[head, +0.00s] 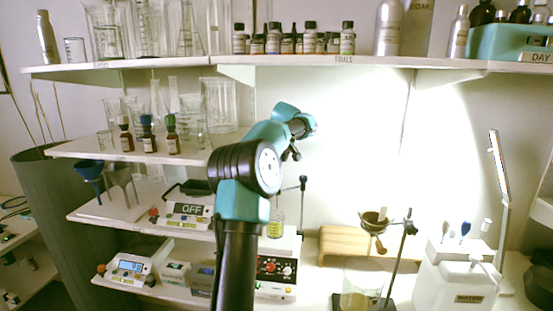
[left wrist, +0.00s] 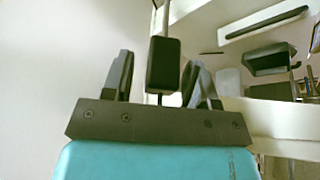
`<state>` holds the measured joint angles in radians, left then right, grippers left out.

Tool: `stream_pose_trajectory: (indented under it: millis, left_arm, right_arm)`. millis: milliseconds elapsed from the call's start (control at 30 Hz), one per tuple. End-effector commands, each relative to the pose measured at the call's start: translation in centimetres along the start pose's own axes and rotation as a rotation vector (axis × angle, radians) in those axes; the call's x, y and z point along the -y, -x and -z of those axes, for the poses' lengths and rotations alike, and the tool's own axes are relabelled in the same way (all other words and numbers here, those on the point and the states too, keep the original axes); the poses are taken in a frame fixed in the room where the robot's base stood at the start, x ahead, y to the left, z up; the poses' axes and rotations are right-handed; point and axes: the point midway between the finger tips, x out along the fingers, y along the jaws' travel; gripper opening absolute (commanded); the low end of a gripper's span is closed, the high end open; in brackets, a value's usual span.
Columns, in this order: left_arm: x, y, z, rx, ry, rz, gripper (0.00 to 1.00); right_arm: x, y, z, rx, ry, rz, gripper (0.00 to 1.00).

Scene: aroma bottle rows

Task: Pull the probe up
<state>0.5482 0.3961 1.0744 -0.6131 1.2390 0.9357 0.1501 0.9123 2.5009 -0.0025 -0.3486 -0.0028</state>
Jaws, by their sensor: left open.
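A thin upright rod with a dark knob (head: 303,183) stands behind my arm, on the stirrer with a red-and-white knobbed panel (head: 275,270). A beaker with yellow liquid (head: 276,229) stands beside it, partly hidden by my arm. In the left wrist view my left gripper (left wrist: 160,85) is open. A black block on a thin rod (left wrist: 163,64), which looks like the probe's holder, appears between its two fingers; I cannot tell whether they touch it. My right gripper is in neither view.
Shelves with glassware and small bottles (head: 147,134) stand on the left. A long upper shelf (head: 300,62) runs above my arm. On the right are a funnel on a stand (head: 374,222), a wooden block (head: 343,243) and a white container (head: 455,285).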

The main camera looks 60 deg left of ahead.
Motion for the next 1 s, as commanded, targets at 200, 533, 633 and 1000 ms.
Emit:
stream_pose_trajectory:
  millis: [200, 533, 633, 1000]
  left_arm:
    - [0.0, 0.4, 0.0, 0.001, 0.000, 0.000, 0.53]
    - [-0.1, 4.9, 0.0, -0.001, 0.000, -0.002, 0.53]
    - [-0.1, 6.8, 0.0, -0.002, 0.001, -0.003, 0.53]
    - [-0.1, 11.8, 0.0, 0.000, 0.000, -0.001, 0.53]
  right_arm:
    - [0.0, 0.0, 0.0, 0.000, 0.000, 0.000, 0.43]
    - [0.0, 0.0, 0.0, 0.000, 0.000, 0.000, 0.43]
    - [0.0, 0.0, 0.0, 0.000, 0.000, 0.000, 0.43]
    - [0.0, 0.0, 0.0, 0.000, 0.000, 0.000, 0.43]
